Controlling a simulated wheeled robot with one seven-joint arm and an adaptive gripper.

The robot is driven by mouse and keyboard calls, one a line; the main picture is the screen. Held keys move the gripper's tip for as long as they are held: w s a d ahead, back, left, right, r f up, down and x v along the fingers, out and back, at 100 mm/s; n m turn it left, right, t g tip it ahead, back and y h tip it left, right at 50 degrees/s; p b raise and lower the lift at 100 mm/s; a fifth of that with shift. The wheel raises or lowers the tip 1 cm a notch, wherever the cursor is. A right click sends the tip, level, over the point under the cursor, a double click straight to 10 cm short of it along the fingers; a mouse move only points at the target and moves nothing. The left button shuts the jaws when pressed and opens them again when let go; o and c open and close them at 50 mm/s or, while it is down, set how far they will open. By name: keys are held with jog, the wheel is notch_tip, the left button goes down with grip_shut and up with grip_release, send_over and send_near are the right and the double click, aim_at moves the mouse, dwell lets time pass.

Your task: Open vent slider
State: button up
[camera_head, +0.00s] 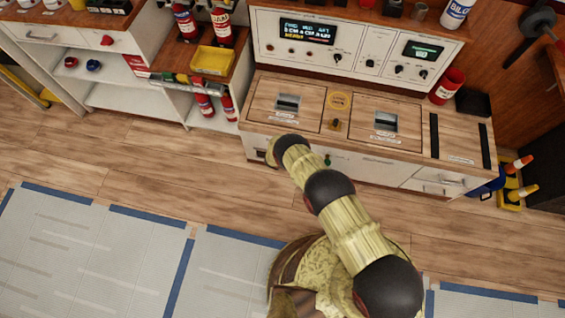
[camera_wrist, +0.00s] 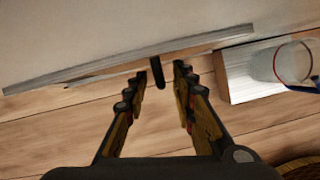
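No label I can read names the vent slider. In the wrist view a small dark upright peg (camera_wrist: 157,72) stands at a narrow brown strip along the lower edge of a pale panel; it may be the slider's handle. My gripper (camera_wrist: 159,76) is open, with one finger on each side of the peg. A gap shows on both sides, and I cannot tell the depth between fingertips and peg. In the head view my arm reaches to the lower left front of the white cabinet (camera_head: 375,168), and its end hides most of the gripper and that spot.
The wooden countertop (camera_head: 340,108) carries two square panels with small windows. A control panel (camera_head: 350,45) stands behind it. A red cup (camera_head: 447,86) is on the countertop's right. Shelves with red extinguishers (camera_head: 222,22) stand left.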

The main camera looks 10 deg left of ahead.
jog(key=v, duration=1.2)
dwell(0.4)
dwell(0.6)
